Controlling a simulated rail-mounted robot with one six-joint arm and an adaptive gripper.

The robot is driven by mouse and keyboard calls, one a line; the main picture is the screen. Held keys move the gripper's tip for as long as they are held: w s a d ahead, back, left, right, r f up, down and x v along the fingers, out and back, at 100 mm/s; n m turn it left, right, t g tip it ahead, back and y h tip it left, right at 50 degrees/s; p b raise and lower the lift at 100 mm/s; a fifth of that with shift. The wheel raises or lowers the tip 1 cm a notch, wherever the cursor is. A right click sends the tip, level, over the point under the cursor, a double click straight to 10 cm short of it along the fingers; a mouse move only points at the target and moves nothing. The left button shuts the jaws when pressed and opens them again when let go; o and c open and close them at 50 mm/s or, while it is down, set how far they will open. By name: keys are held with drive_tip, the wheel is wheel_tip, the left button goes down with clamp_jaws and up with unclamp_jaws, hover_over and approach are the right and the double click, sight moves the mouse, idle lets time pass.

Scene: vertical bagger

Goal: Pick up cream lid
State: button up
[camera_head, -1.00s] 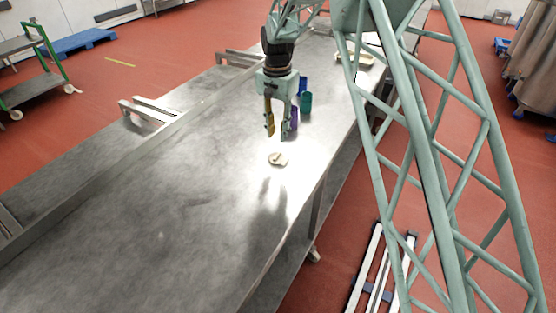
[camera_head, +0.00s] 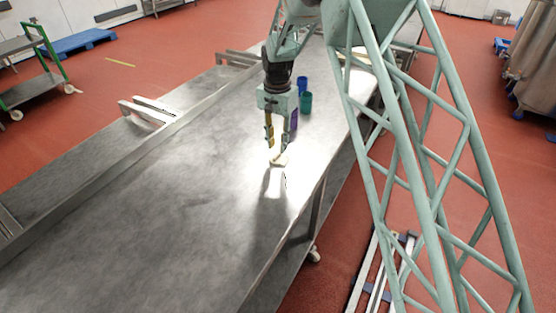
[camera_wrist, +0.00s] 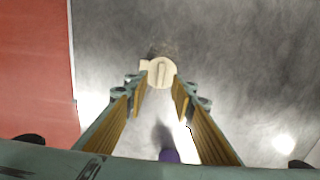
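The cream lid (camera_head: 279,161) lies flat on the steel table (camera_head: 150,200). In the wrist view the lid (camera_wrist: 161,72) is round with a raised bar across it and a small tab at its left. My gripper (camera_head: 278,150) points down just above the lid, with its fingers apart. In the wrist view my gripper (camera_wrist: 157,92) is open and empty, and the lid shows between and just beyond the fingertips. In the head view the fingers partly cover the lid. I cannot tell the exact height left between the fingertips and the table.
A blue cup (camera_head: 302,84), a teal cup (camera_head: 306,103) and a purple cup (camera_head: 293,119) stand behind my gripper. The purple one also shows low in the wrist view (camera_wrist: 169,156). The table's right edge is near the lid. The table's left and front areas are clear.

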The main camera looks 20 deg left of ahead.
sight(277, 155)
drive_tip(key=shift+a+f, duration=0.1)
drive_tip(key=shift+f, duration=2.4)
clamp_jaws()
